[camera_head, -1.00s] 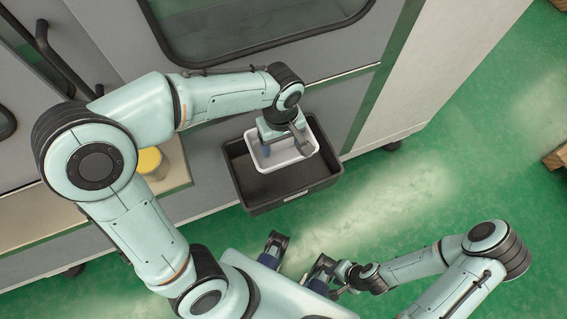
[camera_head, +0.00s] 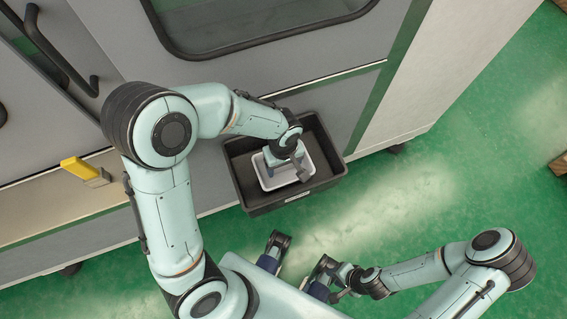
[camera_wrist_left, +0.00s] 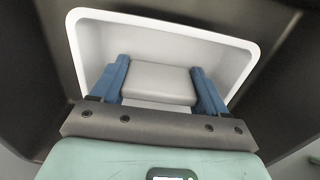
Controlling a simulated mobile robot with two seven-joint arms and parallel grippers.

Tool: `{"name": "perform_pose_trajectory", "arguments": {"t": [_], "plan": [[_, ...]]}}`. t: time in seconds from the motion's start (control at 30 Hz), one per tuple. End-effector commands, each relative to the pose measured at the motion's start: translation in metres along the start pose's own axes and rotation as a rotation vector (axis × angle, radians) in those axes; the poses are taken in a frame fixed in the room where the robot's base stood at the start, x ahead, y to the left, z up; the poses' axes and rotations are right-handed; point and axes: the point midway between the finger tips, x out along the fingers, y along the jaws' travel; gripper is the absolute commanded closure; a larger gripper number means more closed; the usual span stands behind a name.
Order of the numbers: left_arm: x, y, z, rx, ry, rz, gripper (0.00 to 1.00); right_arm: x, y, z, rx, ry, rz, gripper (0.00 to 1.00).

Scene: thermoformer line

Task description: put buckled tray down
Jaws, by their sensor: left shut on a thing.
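The white tray (camera_head: 264,181) is a shallow rectangular tub with rounded corners. It is inside the black bin (camera_head: 242,188), close to level; I cannot tell whether it touches the bin's floor. My left gripper (camera_head: 283,160) is above the tray and covers part of it. In the left wrist view, the blue fingers of my left gripper (camera_wrist_left: 160,88) are on either side of a raised pale block in the tray (camera_wrist_left: 90,38), shut on it.
The grey machine (camera_head: 270,65) with a window stands directly behind the bin. A beige ledge (camera_head: 40,212) with a yellow-handled thing (camera_head: 80,168) is at the left. Green floor (camera_head: 410,190) is free at the right. A wooden edge (camera_head: 559,164) shows at the far right.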

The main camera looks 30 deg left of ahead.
Motion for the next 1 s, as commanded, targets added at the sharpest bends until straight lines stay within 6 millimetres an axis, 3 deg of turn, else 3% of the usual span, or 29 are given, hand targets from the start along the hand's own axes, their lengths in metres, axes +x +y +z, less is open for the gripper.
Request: {"name": "perform_pose_trajectory", "arguments": {"t": [0.27,0.3,0.37,0.73,1.0], "plan": [[0.004,0.0,0.0,0.0,0.0,0.001,0.56,0.003,0.001,-0.001,0.0,0.003,-0.001,0.66],[0.003,0.0,0.0,0.0,0.0,0.001,0.16,0.002,0.0,-0.002,-0.001,0.004,-0.001,0.66],[0.003,0.0,0.0,0.0,0.0,0.001,0.0,0.002,0.0,-0.001,-0.001,0.004,-0.001,0.66],[-0.005,0.001,-0.001,0.0,0.001,0.003,0.0,-0.002,-0.001,0.001,0.0,-0.003,0.0,0.66],[-0.059,0.002,-0.001,0.0,0.003,0.008,0.0,-0.009,-0.002,0.006,0.001,-0.016,0.003,0.66]]}}
